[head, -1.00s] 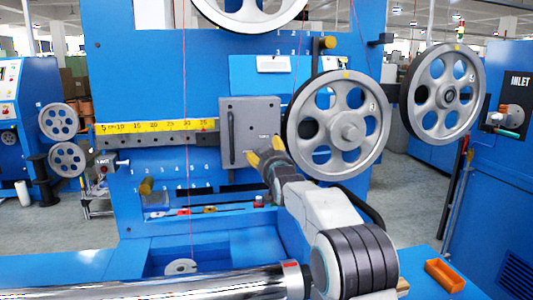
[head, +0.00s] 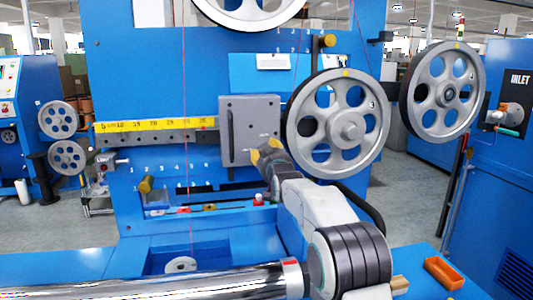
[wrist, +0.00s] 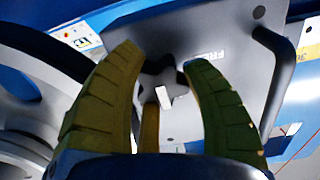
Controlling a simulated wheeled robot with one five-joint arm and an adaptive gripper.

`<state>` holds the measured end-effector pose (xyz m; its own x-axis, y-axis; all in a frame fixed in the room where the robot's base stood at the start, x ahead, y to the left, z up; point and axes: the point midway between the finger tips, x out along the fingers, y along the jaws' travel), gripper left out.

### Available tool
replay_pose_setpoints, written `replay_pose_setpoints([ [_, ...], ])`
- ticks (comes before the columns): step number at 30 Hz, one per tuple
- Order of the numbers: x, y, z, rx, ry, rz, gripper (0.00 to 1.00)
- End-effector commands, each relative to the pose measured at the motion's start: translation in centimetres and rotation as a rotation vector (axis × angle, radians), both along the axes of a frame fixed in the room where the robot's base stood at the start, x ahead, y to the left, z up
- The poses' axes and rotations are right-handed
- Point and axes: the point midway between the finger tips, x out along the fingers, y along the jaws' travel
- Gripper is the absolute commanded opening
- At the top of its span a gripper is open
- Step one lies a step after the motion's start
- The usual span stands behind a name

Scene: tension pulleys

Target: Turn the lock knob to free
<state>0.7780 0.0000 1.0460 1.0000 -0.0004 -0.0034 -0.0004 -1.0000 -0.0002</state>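The lock knob (wrist: 160,78) is dark and star-shaped with a white pointer mark, on the face of a grey plate (head: 262,112). It shows in the wrist view; in the head view my gripper hides it. Lettering beginning "FR" (wrist: 207,54) is on the plate to the knob's upper right. My gripper (head: 266,148) has yellow fingers and is at the plate's lower right. In the wrist view its fingers (wrist: 162,62) are spread on both sides of the knob, with a third finger below. They look open; contact with the knob cannot be made out.
A large grey pulley wheel (head: 315,98) stands close to the right of the gripper. A dark bar handle (head: 230,138) is on the plate's left side. A yellow scale (head: 150,125) runs left of the plate.

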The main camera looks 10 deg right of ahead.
Motion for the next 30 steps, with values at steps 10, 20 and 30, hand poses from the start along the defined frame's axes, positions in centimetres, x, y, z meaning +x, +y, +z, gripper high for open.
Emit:
replay_pose_setpoints([
  [10,-0.03,0.05,0.31,0.000,-0.007,0.001,0.11],
  [20,-0.05,0.06,0.38,-0.087,-0.010,0.000,0.11],
  [30,-0.07,0.09,0.51,-0.373,-0.014,0.000,0.11],
])
